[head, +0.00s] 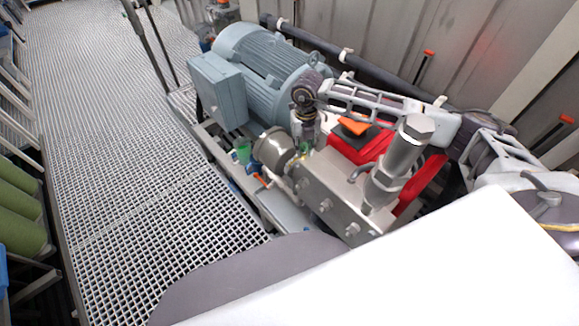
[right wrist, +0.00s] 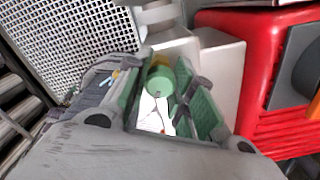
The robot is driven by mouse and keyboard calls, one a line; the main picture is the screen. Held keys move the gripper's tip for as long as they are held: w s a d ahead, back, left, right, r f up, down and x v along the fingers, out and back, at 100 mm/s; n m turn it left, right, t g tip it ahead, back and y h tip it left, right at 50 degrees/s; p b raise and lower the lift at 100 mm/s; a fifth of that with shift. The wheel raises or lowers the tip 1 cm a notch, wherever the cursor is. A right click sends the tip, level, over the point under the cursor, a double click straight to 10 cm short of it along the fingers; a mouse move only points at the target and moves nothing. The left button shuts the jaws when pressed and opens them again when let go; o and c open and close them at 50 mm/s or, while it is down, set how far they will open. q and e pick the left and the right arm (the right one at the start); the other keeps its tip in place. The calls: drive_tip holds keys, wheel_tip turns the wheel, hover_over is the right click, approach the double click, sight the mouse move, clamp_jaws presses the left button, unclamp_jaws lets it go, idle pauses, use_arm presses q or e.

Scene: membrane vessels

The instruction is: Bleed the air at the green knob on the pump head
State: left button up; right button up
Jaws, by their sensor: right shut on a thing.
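The pump head (head: 335,205) is a bare metal block with bolts, in the middle of the head view. My right gripper (head: 305,148) reaches down from above at its far left end. In the right wrist view the green knob (right wrist: 160,80) is a round, pale green piece between the green-padded fingers of my right gripper (right wrist: 163,88). The fingers are shut on it near their tips. In the head view the knob is mostly hidden by the gripper. My left gripper is not in view.
A grey-blue motor (head: 265,70) stands behind. The red pump body (head: 365,150) is right of the gripper, also close by in the wrist view (right wrist: 265,70). A green funnel (head: 242,150) is at the left. Grating floor (head: 130,190) is open on the left.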

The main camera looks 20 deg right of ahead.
idle(0.4)
drive_tip(key=shift+m, duration=2.5)
drive_tip(key=shift+m+p, duration=0.35)
drive_tip(key=shift+m, duration=1.45)
drive_tip(key=shift+m+p, duration=0.7)
drive_tip(key=shift+m, duration=1.5)
